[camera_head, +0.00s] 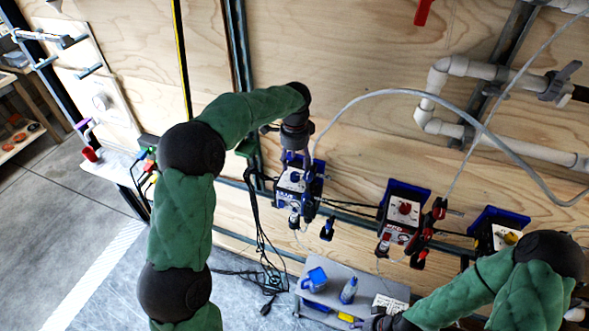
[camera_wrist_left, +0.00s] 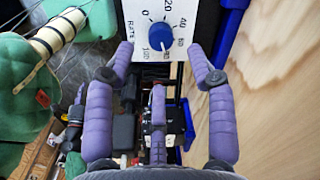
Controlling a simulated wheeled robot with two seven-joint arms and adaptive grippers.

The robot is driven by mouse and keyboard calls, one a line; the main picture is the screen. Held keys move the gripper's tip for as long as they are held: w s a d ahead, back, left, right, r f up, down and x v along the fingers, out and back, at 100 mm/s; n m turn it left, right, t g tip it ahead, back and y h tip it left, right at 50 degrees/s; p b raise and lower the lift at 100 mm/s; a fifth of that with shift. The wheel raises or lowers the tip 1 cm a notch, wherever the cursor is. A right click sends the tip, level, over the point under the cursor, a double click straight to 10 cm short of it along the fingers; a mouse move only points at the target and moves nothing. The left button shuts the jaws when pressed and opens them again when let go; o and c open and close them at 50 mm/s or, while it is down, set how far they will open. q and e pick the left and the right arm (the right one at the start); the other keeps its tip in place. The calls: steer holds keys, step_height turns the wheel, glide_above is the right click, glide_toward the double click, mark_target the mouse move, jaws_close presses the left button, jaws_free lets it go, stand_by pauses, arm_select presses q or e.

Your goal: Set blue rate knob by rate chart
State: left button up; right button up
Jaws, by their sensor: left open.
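The blue rate knob (camera_wrist_left: 160,38) sits on a white dial face (camera_wrist_left: 148,12) marked RATE, with numbers around it, in the left wrist view. I cannot read the knob's setting for certain. My left gripper (camera_wrist_left: 162,62) is open, its purple fingers spread on both sides of the knob and a third finger below it. In the head view my left gripper (camera_head: 297,160) points down at the blue-knob pump box (camera_head: 290,181). A white printed card (camera_head: 390,305), perhaps the rate chart, lies on the grey surface, too small to read. My right gripper (camera_head: 378,323) shows only partly near it.
A red-knob box (camera_head: 401,216) and a yellow-knob box (camera_head: 505,238) hang to the right. A grey bench (camera_head: 345,285) below holds a blue jug (camera_head: 315,279) and a blue bottle (camera_head: 349,290). Black cables hang at left; a clear hose arcs across the plywood wall.

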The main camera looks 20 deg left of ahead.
mark_target(295, 176)
arm_select(q)
steer(key=shift+s+r, duration=0.15)
steer(key=shift+r, duration=2.4)
